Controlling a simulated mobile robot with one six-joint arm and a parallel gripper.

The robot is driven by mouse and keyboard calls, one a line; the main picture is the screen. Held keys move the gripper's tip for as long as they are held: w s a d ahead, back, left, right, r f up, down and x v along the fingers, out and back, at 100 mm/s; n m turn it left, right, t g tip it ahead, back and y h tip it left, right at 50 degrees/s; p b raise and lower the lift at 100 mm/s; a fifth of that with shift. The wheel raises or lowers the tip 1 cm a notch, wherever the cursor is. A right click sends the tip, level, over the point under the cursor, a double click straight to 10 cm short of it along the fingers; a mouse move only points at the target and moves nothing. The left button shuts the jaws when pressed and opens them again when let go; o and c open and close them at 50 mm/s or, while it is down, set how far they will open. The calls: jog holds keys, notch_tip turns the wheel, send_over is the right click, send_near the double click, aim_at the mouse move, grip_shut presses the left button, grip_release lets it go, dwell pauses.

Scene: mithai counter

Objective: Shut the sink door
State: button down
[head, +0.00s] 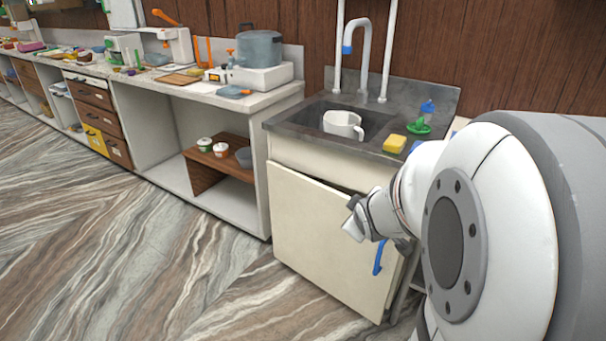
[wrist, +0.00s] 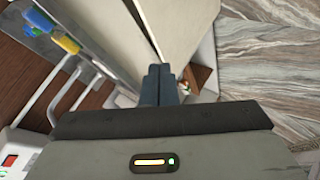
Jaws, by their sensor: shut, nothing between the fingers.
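The sink door (head: 315,235) is the cream panel under the sink. It stands slightly ajar, with a dark gap along its top edge that widens to the right. Its blue handle (head: 378,257) is near the right edge. My gripper (head: 350,228) is shut and empty, in front of the door's upper right part. In the wrist view the shut fingers (wrist: 159,70) point towards a cream panel that looks like the door (wrist: 185,20), with a narrow gap beside it. I cannot tell whether the fingers touch it.
The sink (head: 318,113) above holds a white mug (head: 343,124). A yellow sponge (head: 394,143) and a green item (head: 418,126) lie on its right rim. An open shelf unit (head: 160,140) adjoins on the left. The marbled floor (head: 130,260) in front is clear.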

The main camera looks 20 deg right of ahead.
jog(key=d+f+n+t+b, duration=0.45)
jog(key=d+f+b, duration=0.25)
jog(key=f+b, duration=0.3)
jog(key=d+f+n+t+b, duration=0.45)
jog(key=d+f+b, duration=0.3)
jog(key=f, duration=0.45)
jog(key=w+d+b, duration=0.3)
jog(key=w+d, duration=0.1)
jog(key=w, duration=0.8)
jog(key=shift+w+d+g, duration=0.2)
jog(key=shift+d+g, duration=0.05)
jog(key=shift+g, duration=0.15)
jog(key=shift+w+r, duration=0.1)
jog(key=shift+w, duration=0.05)
